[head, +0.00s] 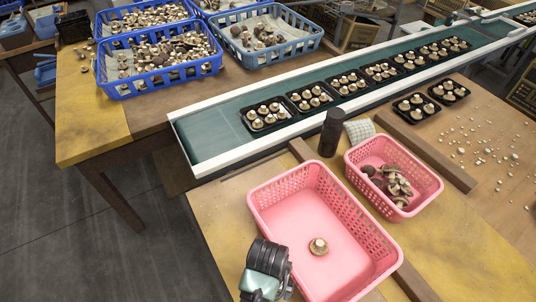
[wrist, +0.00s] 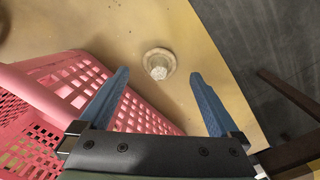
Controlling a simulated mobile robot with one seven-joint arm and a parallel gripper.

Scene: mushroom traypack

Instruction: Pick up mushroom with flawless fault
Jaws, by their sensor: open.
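A pale mushroom (wrist: 158,64) with a light brown cap rim and a whitish stem end facing up sits on the yellowish tabletop in the wrist view. My gripper (wrist: 159,75) is open, its two blue fingers spread either side of the mushroom in the picture, with nothing held. I cannot tell how far above it the fingers are. In the head view my arm's end (head: 265,268) is at the bottom, left of the large pink basket (head: 262,208); the fingers and this mushroom are hidden there. Another mushroom (head: 318,246) lies alone inside that basket.
The large pink basket's wall (wrist: 45,97) stands close left of my gripper. The table edge and dark floor (wrist: 275,45) are to the right. A conveyor (head: 215,137) carries black trays of mushrooms; blue crates (head: 160,83) stand behind.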

